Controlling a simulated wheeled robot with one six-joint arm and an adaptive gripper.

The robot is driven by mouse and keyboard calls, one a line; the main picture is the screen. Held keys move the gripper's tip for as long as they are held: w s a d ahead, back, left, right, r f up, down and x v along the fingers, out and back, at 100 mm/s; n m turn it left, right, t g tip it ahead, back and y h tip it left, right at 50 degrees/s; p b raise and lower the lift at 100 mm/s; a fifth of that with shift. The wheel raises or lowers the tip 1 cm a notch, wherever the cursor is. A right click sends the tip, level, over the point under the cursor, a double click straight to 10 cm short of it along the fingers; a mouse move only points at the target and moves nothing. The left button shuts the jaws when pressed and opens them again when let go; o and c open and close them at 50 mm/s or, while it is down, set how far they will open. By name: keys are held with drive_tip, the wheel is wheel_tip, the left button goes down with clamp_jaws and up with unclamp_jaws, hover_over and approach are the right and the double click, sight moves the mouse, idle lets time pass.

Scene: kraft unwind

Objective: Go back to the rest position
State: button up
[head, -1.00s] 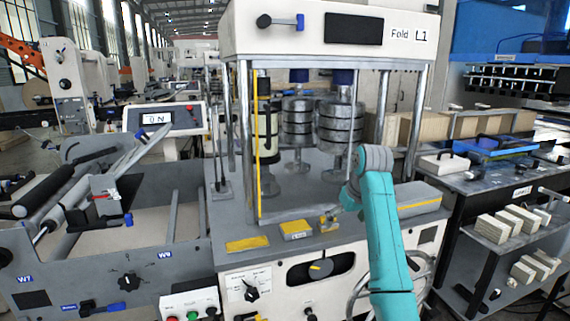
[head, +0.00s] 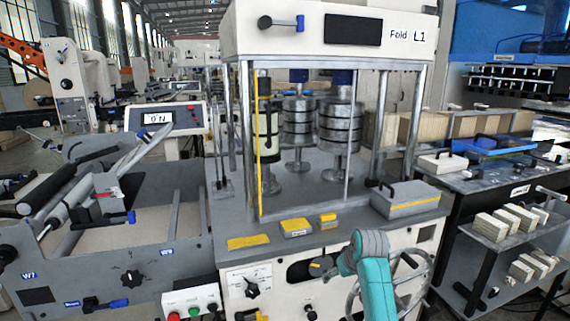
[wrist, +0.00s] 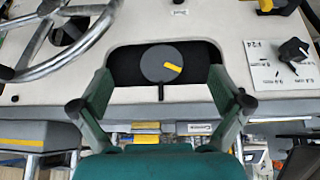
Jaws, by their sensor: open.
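My gripper (wrist: 160,104) is open and empty in the wrist view, its two green fingers spread wide apart. Past them is a round grey dial (wrist: 162,64) with a yellow mark, set in a dark recess of the white machine front; I see no contact. In the head view my teal arm rises from the bottom edge in front of the fold machine (head: 320,28). Its grey wrist is low, at the front panel, just right of the same dial (head: 320,266). My fingertips are not clearly visible there.
A handwheel (wrist: 50,68) is close to my gripper. Yellow-marked blocks (head: 296,228) and a grey handled box (head: 405,199) sit on the machine ledge. A side table (head: 474,181) and a shelf with several pale blocks (head: 490,227) stand to the right.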

drive_tip(key=s+f+m+t, duration=0.1)
drive_tip(key=s+f+t, duration=0.2)
drive_tip(key=s+f, duration=1.8)
drive_tip(key=s+f+t, duration=0.1)
drive_tip(key=s+f, duration=0.3)
drive_tip(key=s, duration=0.6)
drive_tip(key=s+d+r+m+t+h, duration=0.1)
drive_tip(key=s+r, duration=0.2)
drive_tip(key=s, duration=0.7)
drive_tip(key=s+r+t, duration=0.2)
drive_tip(key=s, duration=0.7)
drive_tip(key=s+r+t, duration=0.2)
drive_tip(key=s+r, duration=1.3)
drive_tip(key=r, duration=0.1)
drive_tip(key=shift+d+m, duration=0.25)
drive_tip(key=shift+m, duration=0.15)
drive_tip(key=shift+s, duration=0.1)
